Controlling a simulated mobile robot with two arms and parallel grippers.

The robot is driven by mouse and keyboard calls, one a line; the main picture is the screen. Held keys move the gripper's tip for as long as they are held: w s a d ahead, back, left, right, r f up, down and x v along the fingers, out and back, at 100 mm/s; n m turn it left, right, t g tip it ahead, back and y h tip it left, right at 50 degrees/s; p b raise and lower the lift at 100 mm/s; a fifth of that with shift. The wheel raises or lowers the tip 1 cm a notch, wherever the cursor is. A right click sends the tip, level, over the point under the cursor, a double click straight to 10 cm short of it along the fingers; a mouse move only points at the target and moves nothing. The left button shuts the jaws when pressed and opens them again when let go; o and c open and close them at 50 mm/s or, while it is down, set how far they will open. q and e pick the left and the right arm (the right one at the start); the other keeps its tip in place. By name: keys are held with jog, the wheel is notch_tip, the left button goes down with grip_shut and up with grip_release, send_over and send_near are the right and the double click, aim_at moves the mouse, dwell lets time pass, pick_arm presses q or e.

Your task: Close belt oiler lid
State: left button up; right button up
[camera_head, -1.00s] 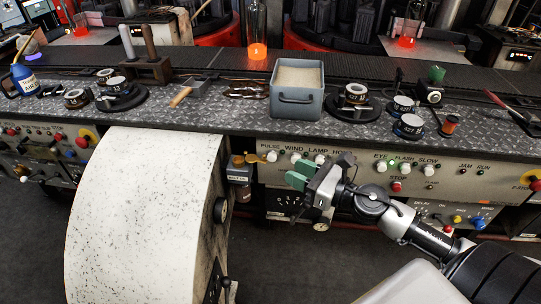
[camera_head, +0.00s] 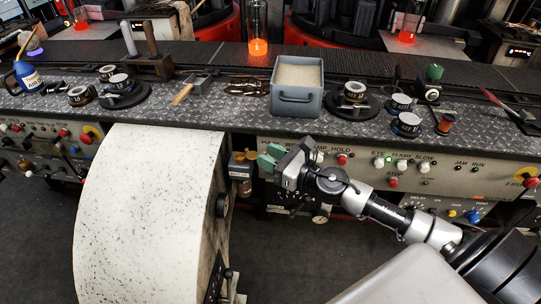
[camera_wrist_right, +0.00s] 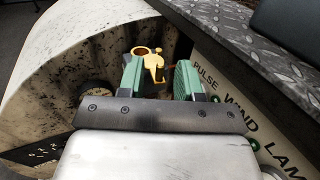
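The belt oiler (camera_head: 240,174) is a small cup with a brass top, mounted beside the white drum on the front of the bench. In the right wrist view its round brass mouth (camera_wrist_right: 141,51) shows dark and uncovered. The brass lid (camera_wrist_right: 154,66) stands off to the right side of the mouth, so it looks open. My right gripper (camera_head: 271,156) has green fingers and is just right of the oiler in the head view. In the wrist view the gripper (camera_wrist_right: 160,78) is open, with the lid beyond and between its fingers; I see no clear contact. My left gripper is not in view.
The large white drum (camera_head: 150,220) is close on the left of the oiler. The control panel (camera_head: 445,175) with knobs and buttons lies to the right.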

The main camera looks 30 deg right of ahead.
grip_shut()
jog(key=a+m+h+p, duration=0.2)
jog(key=m+h+p, duration=0.1)
jog(key=h, duration=0.2)
jog(key=a+m+h+p, duration=0.2)
jog(key=m+h+p, duration=0.1)
jog(key=h, duration=0.2)
jog(key=a+m+h+p, duration=0.2)
jog(key=m+h+p, duration=0.2)
jog(key=h, duration=0.1)
jog(key=shift+s+a+h, duration=0.1)
jog(key=shift+a+h, duration=0.1)
jog(key=shift+h, duration=0.1)
jog(key=shift+w+a+m+g+h, duration=0.2)
jog(key=shift+a+m+g+h, duration=0.15)
jog(key=shift+m+h, duration=0.4)
jog(key=shift+w+a+m+g+h, duration=0.2)
jog(key=shift+m+g+h, duration=0.15)
jog(key=shift+m+h, duration=0.35)
jog(key=shift+h, duration=0.25)
